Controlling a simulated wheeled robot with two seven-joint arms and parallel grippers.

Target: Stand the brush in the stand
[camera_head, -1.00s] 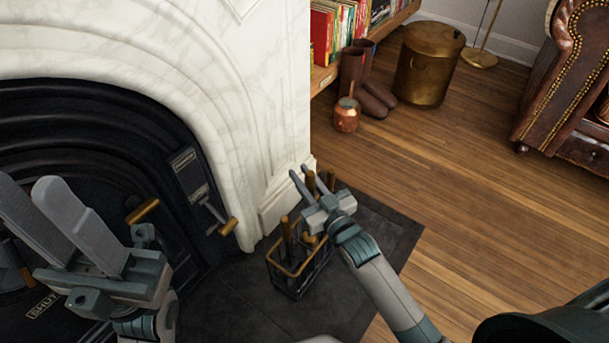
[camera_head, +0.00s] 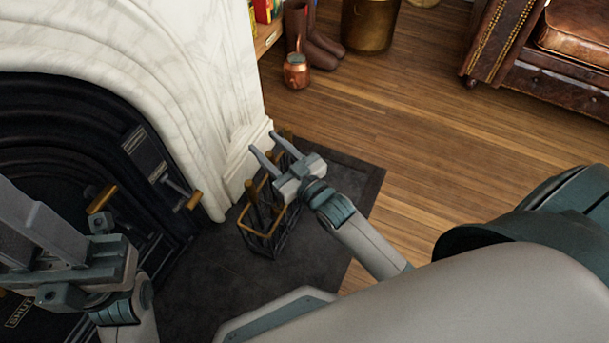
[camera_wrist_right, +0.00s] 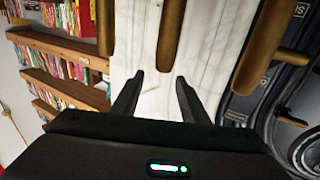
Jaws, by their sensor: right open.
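The stand (camera_head: 265,236) is a dark wire basket with a brass-coloured rim on the dark hearth slab beside the marble pillar. Wooden handles (camera_head: 253,197) stick up from it. I cannot tell which handle, if any, belongs to the brush. My right gripper (camera_head: 263,142) is open and empty above the stand's far right side, partly hiding it. In the right wrist view, a wooden handle (camera_wrist_right: 170,35) shows just past the open fingertips, with other handles to its left and right. My left gripper (camera_head: 25,205) is at the left edge before the fireplace, fingers apart and empty.
The marble surround (camera_head: 190,90) rises close behind the stand. A brass-handled lever (camera_head: 180,190) juts from the black fireplace. A copper pot (camera_head: 296,72) and boots (camera_head: 312,40) stand farther back. The wooden floor (camera_head: 420,150) to the right is clear up to the leather sofa.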

